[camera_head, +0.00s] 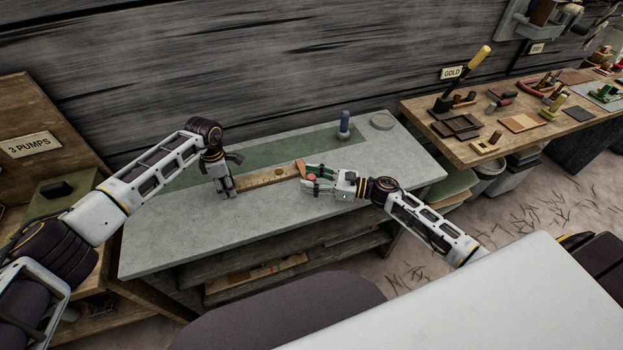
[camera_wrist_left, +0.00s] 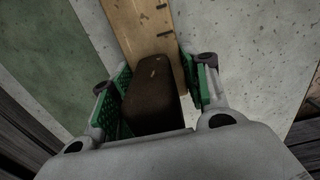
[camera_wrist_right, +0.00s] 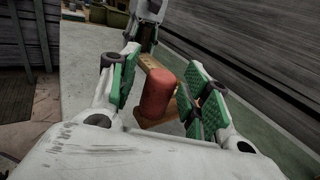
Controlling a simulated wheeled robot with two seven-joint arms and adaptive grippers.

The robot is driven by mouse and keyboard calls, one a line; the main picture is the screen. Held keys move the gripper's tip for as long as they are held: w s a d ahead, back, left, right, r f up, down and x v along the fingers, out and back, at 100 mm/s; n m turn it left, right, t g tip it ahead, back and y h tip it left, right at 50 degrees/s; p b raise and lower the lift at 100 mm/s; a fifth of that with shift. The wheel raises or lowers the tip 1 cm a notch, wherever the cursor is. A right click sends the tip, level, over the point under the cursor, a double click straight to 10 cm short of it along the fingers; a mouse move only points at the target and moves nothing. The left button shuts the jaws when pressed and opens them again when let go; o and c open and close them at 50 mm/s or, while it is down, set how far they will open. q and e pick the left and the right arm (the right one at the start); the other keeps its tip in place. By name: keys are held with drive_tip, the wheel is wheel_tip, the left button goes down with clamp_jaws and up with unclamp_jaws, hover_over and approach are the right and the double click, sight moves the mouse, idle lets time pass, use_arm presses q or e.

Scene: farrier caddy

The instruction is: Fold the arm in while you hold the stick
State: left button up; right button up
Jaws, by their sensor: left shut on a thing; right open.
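The stick is a pale wooden bar with dark marks (camera_head: 265,179), held low over or on the grey bench; I cannot tell if it touches. My left gripper (camera_head: 226,192) points down and is shut at its left end. In the left wrist view the marked bar (camera_wrist_left: 150,35) runs up from between the green finger pads, with a dark brown piece (camera_wrist_left: 152,95) in front of it. My right gripper (camera_head: 312,180) is open at the other end. In the right wrist view a red rounded piece (camera_wrist_right: 160,95) on a wooden end part stands between its green pads, with a gap on the right side.
The grey bench (camera_head: 180,235) has a green strip (camera_head: 185,178) along its back. A blue-topped bottle (camera_head: 344,125) and a round dish (camera_head: 382,121) stand at the back right. A wooden table (camera_head: 500,155) with small tools is further right. The bench front is clear.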

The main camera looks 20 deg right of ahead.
drive_tip(key=shift+c, duration=0.4)
clamp_jaws()
drive_tip(key=shift+a, duration=0.15)
drive_tip(key=shift+w+a+m+t+h, duration=0.1)
drive_tip(key=shift+a+m+t+h, duration=1.25)
drive_tip(key=shift+t, duration=0.25)
drive_tip(key=shift+w+a, duration=0.25)
drive_tip(key=shift+a, duration=0.35)
drive_tip(key=shift+w+a, duration=0.3)
drive_tip(key=shift+a, duration=0.3)
drive_tip(key=shift+w+a, duration=0.25)
drive_tip(key=shift+a, duration=0.35)
drive_tip(key=shift+o, duration=0.4)
unclamp_jaws()
